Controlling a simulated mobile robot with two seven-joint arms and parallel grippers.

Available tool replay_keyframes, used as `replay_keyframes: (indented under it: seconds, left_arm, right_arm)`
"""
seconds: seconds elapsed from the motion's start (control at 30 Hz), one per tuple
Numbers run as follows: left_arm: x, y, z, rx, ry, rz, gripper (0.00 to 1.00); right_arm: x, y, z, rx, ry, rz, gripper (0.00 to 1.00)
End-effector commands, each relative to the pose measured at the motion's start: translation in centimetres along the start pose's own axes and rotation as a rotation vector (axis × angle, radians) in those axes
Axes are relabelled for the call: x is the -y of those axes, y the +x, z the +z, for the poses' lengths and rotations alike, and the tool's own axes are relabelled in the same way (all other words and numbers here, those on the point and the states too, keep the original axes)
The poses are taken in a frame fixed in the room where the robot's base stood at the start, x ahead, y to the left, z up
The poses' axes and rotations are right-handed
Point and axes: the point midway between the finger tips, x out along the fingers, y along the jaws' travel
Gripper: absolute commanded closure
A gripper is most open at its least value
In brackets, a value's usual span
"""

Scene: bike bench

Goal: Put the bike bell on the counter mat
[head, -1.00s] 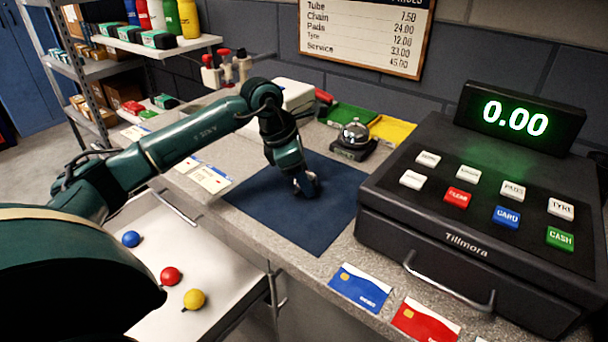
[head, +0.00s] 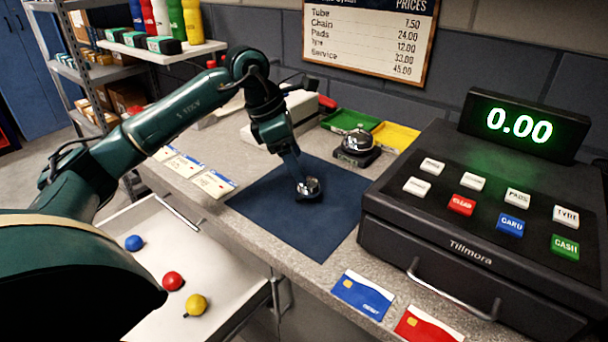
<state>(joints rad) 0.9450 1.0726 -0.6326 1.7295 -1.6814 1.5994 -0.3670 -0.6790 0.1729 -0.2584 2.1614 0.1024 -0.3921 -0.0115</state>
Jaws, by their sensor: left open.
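Whether a fingertip still touches the bell I cannot tell. My right gripper is not in view.
A larger chrome bell on a black base (head: 357,146) stands behind the mat by green (head: 350,121) and yellow (head: 396,137) trays. The cash register (head: 470,235) borders the mat's right. An open drawer (head: 225,262) holds blue, red and yellow balls.

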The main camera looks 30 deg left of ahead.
Motion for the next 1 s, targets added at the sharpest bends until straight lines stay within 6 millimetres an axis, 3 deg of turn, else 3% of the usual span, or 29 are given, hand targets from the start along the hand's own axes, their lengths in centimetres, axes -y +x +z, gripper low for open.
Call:
replay_keyframes:
  seconds: [0.1, 0.3, 1.0]
  left_arm:
    - [0.0, -2.4, 0.1, 0.003, 0.001, 0.003, 0.31]
    - [0.0, -4.8, 0.0, 0.002, 0.0, 0.001, 0.31]
    - [0.0, -5.2, 0.0, 0.0, 0.001, -0.001, 0.31]
  right_arm:
    - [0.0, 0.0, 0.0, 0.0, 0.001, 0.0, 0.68]
    - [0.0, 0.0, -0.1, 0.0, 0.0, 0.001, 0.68]
    - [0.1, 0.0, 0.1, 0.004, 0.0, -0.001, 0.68]
